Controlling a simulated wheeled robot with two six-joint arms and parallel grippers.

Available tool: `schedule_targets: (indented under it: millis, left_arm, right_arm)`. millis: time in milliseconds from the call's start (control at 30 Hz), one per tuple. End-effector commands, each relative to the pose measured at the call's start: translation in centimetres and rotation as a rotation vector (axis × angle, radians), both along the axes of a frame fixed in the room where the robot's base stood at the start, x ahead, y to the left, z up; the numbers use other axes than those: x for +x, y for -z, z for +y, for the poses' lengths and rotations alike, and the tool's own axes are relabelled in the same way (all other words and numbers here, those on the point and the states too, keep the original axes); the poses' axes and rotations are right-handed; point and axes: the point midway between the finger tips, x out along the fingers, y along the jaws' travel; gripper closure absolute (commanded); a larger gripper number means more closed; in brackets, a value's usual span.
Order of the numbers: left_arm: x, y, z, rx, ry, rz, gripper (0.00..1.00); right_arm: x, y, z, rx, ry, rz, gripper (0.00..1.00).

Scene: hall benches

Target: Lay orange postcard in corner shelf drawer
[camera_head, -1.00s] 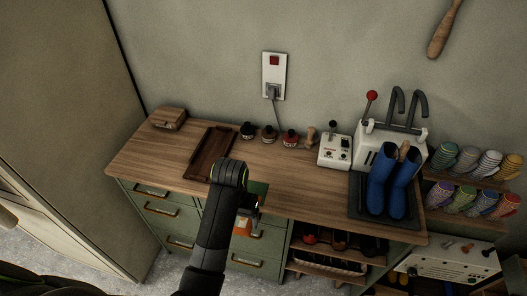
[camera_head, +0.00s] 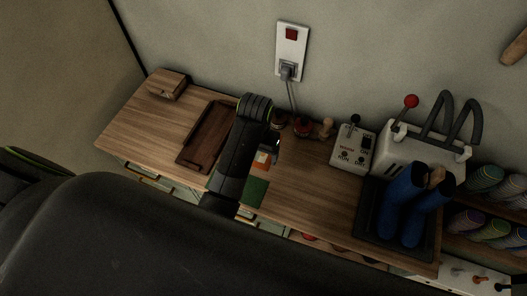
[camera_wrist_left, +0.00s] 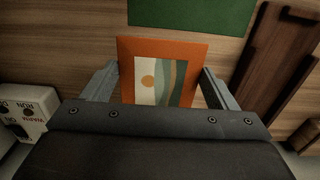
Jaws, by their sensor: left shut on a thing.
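The orange postcard (camera_head: 263,157) has an orange border around a small landscape picture. It shows almost whole in the left wrist view (camera_wrist_left: 160,48). My left gripper (camera_head: 270,148) is shut on it and holds it over the bench top, with a finger at each side in the wrist view. Its fingers are mostly hidden in the head view. Green drawer fronts (camera_head: 143,171) show under the bench's front edge, mostly covered by a dark part of me. I cannot tell which is the corner shelf drawer or whether one is open. My right gripper is not in view.
The wooden bench (camera_head: 135,125) carries a brown tray (camera_head: 192,150), a green mat (camera_head: 256,191) and a wooden block (camera_head: 167,84). To the right are a white control box (camera_head: 352,150) and blue boots (camera_head: 402,205). The wall stands behind.

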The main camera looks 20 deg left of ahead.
Motion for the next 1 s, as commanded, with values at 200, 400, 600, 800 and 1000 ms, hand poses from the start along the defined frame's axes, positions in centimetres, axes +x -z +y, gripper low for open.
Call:
schedule_targets:
  millis: [200,400,600,800,1000]
  left_arm:
    - [0.0,3.0,0.0,-0.001,0.001,0.002,0.41]
    - [-0.1,5.0,0.0,0.000,0.000,0.005,0.41]
    - [-0.1,7.2,0.1,0.001,0.000,0.003,0.41]
    - [0.0,7.6,0.0,0.000,0.000,0.000,0.41]
    - [0.0,7.8,0.0,0.000,0.000,0.001,0.41]
  right_arm:
    - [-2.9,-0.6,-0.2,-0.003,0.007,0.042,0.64]
    - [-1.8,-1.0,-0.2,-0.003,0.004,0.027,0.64]
    - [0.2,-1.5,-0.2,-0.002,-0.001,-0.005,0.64]
    - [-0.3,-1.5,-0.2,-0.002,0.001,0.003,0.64]
    - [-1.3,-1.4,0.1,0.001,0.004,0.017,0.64]
